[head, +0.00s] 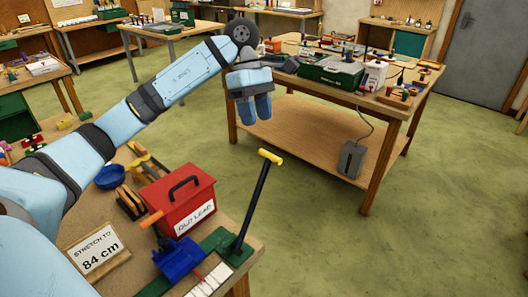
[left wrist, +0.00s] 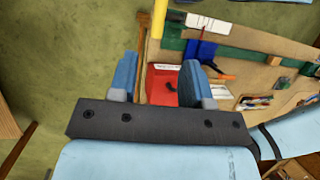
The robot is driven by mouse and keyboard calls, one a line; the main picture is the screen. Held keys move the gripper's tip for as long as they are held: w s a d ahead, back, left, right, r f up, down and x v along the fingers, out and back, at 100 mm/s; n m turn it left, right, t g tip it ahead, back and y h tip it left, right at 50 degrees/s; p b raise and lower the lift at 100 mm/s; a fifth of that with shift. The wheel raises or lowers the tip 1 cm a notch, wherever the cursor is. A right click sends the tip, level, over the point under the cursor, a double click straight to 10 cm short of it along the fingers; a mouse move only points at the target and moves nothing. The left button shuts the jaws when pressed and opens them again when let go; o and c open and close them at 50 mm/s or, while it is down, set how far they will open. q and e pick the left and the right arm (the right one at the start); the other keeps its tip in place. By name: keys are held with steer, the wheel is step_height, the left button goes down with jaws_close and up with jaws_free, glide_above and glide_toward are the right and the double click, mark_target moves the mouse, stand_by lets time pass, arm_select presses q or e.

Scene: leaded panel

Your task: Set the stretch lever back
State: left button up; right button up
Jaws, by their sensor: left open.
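The stretch lever (head: 254,203) is a black rod with a yellow T-shaped handle (head: 270,157). It rises from a green base (head: 222,243) at the bench's right end and leans a little to the right in the head view. Its yellow handle also shows at the top of the left wrist view (left wrist: 158,18). My left gripper (head: 251,113) is open and empty, with its blue fingers pointing down. In the head view it appears above the handle, apart from it. In the left wrist view the fingers (left wrist: 158,76) frame part of the red box. My right gripper is not in view.
A red box (head: 185,198) labelled "OLD LEAD", a blue clamp-like part (head: 179,257) and a "STRETCH TO 84 cm" sign (head: 97,250) crowd the bench near the lever. Another wooden table (head: 310,112) with tools stands behind. Green floor (head: 330,235) to the right is clear.

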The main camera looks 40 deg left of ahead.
mark_target(263, 150)
arm_select(q)
steer(key=p+x, duration=0.1)
steer(key=x, duration=0.8)
steer(key=shift+f, duration=0.35)
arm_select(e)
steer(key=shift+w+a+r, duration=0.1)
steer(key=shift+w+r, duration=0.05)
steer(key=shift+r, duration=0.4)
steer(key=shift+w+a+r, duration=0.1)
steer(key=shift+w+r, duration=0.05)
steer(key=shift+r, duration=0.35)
arm_select(q)
steer(key=shift+c, duration=0.4)
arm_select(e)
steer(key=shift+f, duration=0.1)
arm_select(q)
jaws_close()
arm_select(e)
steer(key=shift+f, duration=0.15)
